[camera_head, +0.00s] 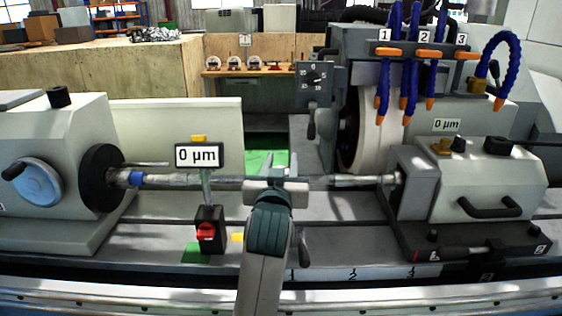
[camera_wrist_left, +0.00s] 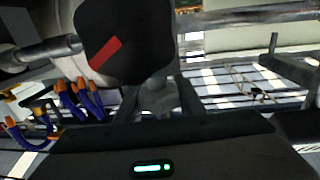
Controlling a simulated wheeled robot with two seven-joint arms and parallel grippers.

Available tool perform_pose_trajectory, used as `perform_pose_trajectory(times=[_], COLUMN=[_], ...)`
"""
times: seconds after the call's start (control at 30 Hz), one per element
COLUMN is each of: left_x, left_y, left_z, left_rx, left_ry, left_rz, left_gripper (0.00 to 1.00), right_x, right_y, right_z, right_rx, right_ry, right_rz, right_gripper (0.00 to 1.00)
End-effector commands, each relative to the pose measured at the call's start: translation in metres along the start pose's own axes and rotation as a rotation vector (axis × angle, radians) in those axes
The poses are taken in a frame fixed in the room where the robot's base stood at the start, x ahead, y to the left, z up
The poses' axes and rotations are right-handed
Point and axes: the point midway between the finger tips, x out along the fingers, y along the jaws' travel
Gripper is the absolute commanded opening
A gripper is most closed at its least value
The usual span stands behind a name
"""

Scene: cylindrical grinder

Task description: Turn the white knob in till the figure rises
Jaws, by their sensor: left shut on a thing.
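In the left wrist view my left gripper (camera_wrist_left: 157,100) is shut on a small pale grey knob (camera_wrist_left: 156,92). I take this as the white knob; its shading makes the colour unsure. A black rounded plate with a red bar (camera_wrist_left: 122,38) sits just beyond it. In the head view my left wrist (camera_head: 268,222) reaches up at the middle, in front of the long shaft (camera_head: 345,181), and hides the fingertips and knob. The gauge display (camera_head: 199,156) reads 0 µm. My right gripper is not in view.
A grey headstock with a blue handwheel (camera_head: 39,181) stands left, a tailstock (camera_head: 490,185) right. Blue hoses with orange tips (camera_head: 405,85) hang before the grinding wheel (camera_head: 350,135). A black gauge base with a red switch (camera_head: 206,233) stands on the bed left of my wrist.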

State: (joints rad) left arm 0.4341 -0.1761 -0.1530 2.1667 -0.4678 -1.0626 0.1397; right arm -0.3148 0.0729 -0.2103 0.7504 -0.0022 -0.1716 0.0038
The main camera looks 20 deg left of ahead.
Motion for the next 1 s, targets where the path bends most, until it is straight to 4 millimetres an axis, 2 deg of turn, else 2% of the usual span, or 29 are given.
perform_pose_trajectory(times=[0.07, 0.2, 0.3, 0.63, 1.0], left_x=[0.0, 0.0, 0.0, -0.002, -0.005], left_y=[0.0, 0.002, 0.003, 0.011, 0.018], left_z=[-0.002, -0.003, -0.003, -0.003, 0.0], left_rx=[0.001, 0.003, 0.003, 0.006, 0.003], left_ry=[-0.001, -0.003, -0.003, -0.003, -0.002], left_rz=[0.019, 0.069, 0.119, 0.331, 0.53], left_gripper=[0.13, 0.13, 0.13, 0.13, 0.13], right_x=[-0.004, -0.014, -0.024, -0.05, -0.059], right_y=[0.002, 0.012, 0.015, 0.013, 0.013], right_z=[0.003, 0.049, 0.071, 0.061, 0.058], right_rx=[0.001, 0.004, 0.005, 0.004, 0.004], right_ry=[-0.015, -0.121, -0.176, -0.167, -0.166], right_rz=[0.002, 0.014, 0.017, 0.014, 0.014], right_gripper=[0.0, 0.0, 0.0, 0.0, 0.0])
